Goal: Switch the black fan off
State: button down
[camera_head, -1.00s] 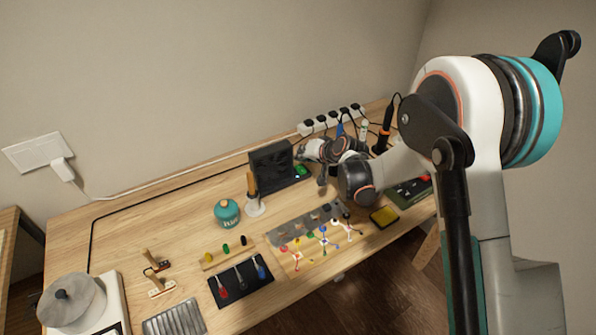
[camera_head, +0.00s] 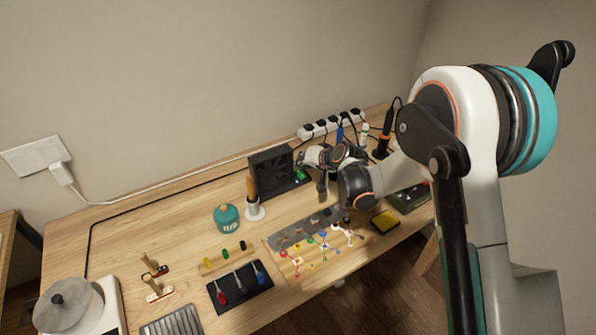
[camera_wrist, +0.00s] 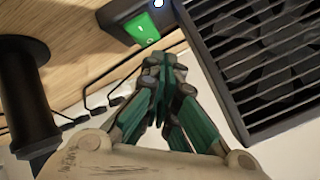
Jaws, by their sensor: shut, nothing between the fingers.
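The black fan (camera_head: 270,172) stands upright at the back of the workbench. Its slatted grille (camera_wrist: 262,50) fills the upper right of the wrist view. A green rocker switch (camera_wrist: 140,27) sits on a dark base beside the fan, with a small blue-white light (camera_wrist: 158,3) by it. The switch also shows as a green spot (camera_head: 301,175) right of the fan in the head view. My gripper (camera_wrist: 160,62) is shut and empty, its tips close to the switch; I cannot tell whether they touch it. In the head view my gripper (camera_head: 304,160) is small and partly unclear.
A white power strip (camera_head: 330,125) with several plugs lies behind my arm. A soldering iron (camera_head: 384,140) stands to the right. A screwdriver in a white holder (camera_head: 254,207) and a teal canister (camera_head: 227,217) stand left of my gripper. Cables run along the back.

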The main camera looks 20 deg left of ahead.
aim_at(303, 173)
jog(key=shift+f, duration=0.1)
dwell(0.5)
jog(key=shift+f+b, duration=0.3)
jog(key=shift+b, duration=0.1)
jog(key=shift+a+f+b, duration=0.1)
jog(key=shift+f+b, duration=0.2)
jog(key=shift+f, duration=0.05)
dwell(0.5)
dwell(0.3)
jog(key=shift+r+p, duration=0.35)
jog(key=shift+r, duration=0.45)
jog(key=shift+r, duration=0.1)
jog(key=shift+s+d+r+p, duration=0.15)
jog(key=shift+r+p, duration=0.3)
jog(key=shift+r, duration=0.35)
jog(key=shift+d+r+p, duration=0.1)
jog(key=shift+r+p, duration=0.3)
jog(key=shift+r, duration=0.4)
jog(key=shift+s+d+r+p, duration=0.15)
jog(key=shift+r+p, duration=0.3)
jog(key=shift+r, duration=0.35)
